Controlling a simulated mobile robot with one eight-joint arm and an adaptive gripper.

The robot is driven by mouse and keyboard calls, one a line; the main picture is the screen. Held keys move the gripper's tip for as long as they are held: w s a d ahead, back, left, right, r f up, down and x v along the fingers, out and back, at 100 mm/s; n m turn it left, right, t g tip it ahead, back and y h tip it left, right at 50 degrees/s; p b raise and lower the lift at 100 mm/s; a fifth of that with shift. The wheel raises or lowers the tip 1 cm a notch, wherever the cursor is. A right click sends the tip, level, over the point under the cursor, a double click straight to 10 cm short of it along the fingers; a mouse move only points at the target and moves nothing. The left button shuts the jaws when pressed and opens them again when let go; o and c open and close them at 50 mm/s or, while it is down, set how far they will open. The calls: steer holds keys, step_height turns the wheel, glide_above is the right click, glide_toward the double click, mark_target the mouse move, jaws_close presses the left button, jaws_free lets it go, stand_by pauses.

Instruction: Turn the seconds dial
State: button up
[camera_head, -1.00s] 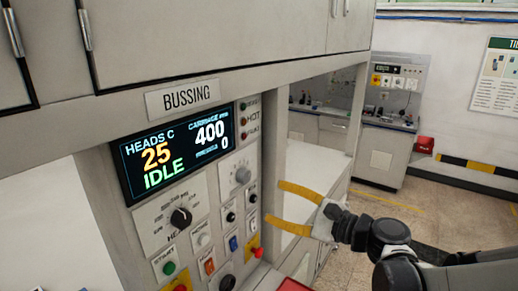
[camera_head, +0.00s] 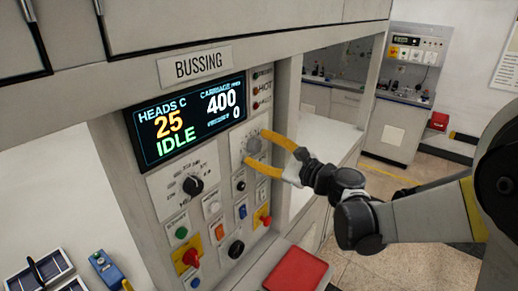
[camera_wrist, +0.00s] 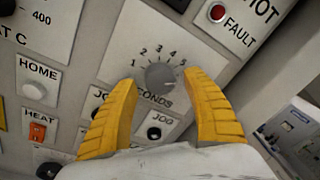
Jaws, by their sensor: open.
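The seconds dial (camera_wrist: 160,75) is a round grey knob on a white plate marked 1 to 5 and "SECONDS" in the wrist view. It also shows in the head view as a grey knob (camera_head: 254,145) on the panel, right of and below the display. My gripper (camera_wrist: 163,82) has two yellow fingers, open, one on each side of the dial in the picture. In the head view my gripper (camera_head: 257,149) reaches the panel from the right, with its fingertips at the dial. I cannot tell whether the fingers touch it.
The display (camera_head: 187,117) reads 25, 400, 0 and IDLE. A black heat knob (camera_head: 192,186) is left of the dial. Below are the HOME button (camera_wrist: 34,91), the orange HEAT switch (camera_wrist: 37,131), the JOG button (camera_wrist: 154,133) and a red emergency knob (camera_head: 190,256). A red box (camera_head: 296,270) lies below right.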

steer(key=shift+c, duration=0.2)
steer(key=c, duration=1.2)
steer(key=shift+n, duration=0.3)
steer(key=n+b, duration=0.3)
steer(key=n, duration=0.2)
steer(key=shift+d+n, duration=0.1)
steer(key=shift+n, duration=0.2)
steer(key=n+y+b, duration=0.1)
steer(key=n, duration=0.5)
steer(key=shift+r, duration=0.1)
steer(key=o, duration=1.2)
steer(key=shift+o, duration=0.2)
